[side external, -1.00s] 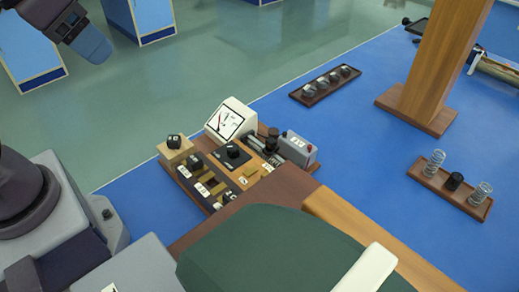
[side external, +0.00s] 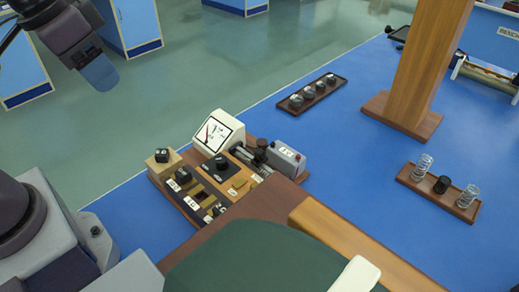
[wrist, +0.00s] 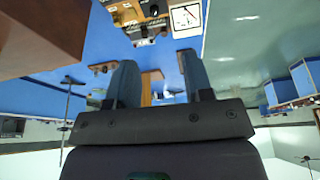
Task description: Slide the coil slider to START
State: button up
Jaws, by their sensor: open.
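The instrument panel (side external: 225,187) sits left of centre in the side view. The coil slider (side external: 260,153) seems to be the dark knobbed part on the short rails right of the white dial meter (side external: 218,132). Its exact position and the START mark are too small to make out. My gripper (side external: 102,72) is at the upper left, well apart from the panel and holding nothing. In the wrist view my gripper (wrist: 157,65) shows two blue-grey fingers spread apart with nothing between them. The panel's meter (wrist: 186,17) shows there at the top edge, beyond the fingers.
A grey box (side external: 287,157) stands right of the rails. Black knobs and switches crowd the panel's left part. A wooden post (side external: 420,65), a tray of dark knobs (side external: 312,94) and a coil tray (side external: 435,190) stand further right. Blue bench (side external: 345,150) between them is clear.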

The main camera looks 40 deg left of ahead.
jog(key=w+d+f+g, duration=0.1)
jog(key=w+d+f, duration=0.1)
jog(key=w, duration=0.3)
jog(key=w+d+f+g, duration=0.2)
jog(key=w+f, duration=0.1)
jog(key=w, duration=0.2)
send_over(259, 151)
notch_tip(259, 151, down, 8)
jog(key=shift+n+g, duration=0.3)
jog(key=shift+g, duration=0.1)
notch_tip(259, 151, down, 13)
jog(key=shift+r, duration=0.1)
grip_shut()
jog(key=shift+d, duration=3.2)
